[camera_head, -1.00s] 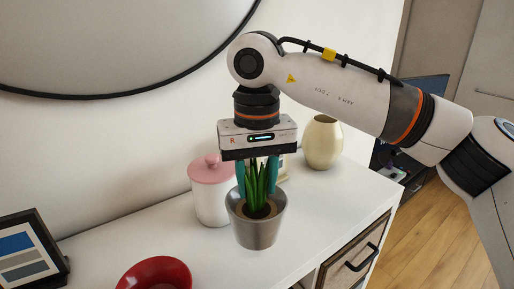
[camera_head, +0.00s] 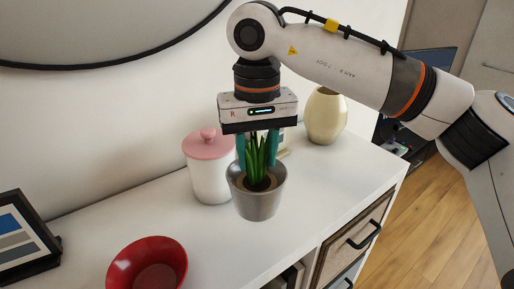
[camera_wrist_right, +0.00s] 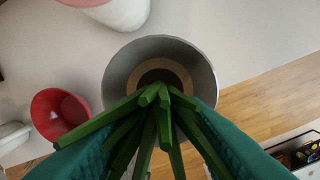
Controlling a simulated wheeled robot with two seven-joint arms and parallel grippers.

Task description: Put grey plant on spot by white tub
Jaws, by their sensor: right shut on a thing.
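The grey plant is a grey metallic pot (camera_head: 256,203) with stiff green leaves (camera_head: 258,160). My right gripper (camera_head: 258,155) points straight down, its teal fingers shut on the plant from both sides of the leaves. The plant is upright; I cannot tell whether the pot's base touches the white top. The right wrist view shows the pot (camera_wrist_right: 196,62) from above, between the fingers. A white tub with a pink lid (camera_head: 209,168) stands just left of the pot and a little behind it. In the right wrist view the tub (camera_wrist_right: 125,12) is at the top edge. My left gripper is not in view.
A red bowl (camera_head: 150,265) lies front left on the white cabinet top (camera_head: 225,243). A dark picture frame (camera_head: 24,240) is at far left. A cream vase (camera_head: 326,116) stands behind right, near a small frame partly hidden by my gripper. Drawers face the front right.

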